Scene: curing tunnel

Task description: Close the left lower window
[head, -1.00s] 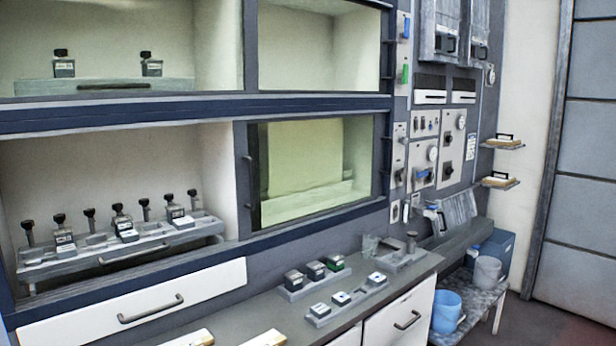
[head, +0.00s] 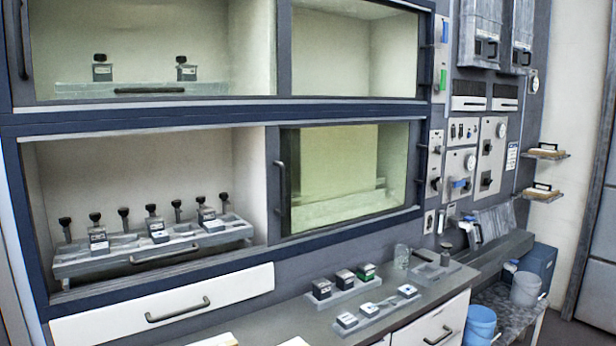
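The lower left bay of the cabinet (head: 140,165) is open at the front, with no glass visible across it. Inside stands a grey tray (head: 80,268) holding several black-capped bottles. To its right, a tinted glass pane (head: 345,165) covers the lower right bay. A dark vertical handle (head: 282,195) is at the left edge of that pane. Whether one or two panes overlap there I cannot tell. Neither of my grippers is in view.
A counter (head: 270,325) runs below, with a white drawer (head: 165,306) under the lower left bay. Small racks (head: 345,290) of blocks stand on the counter. A blue bucket (head: 480,326) and a pale bucket (head: 525,289) stand at right.

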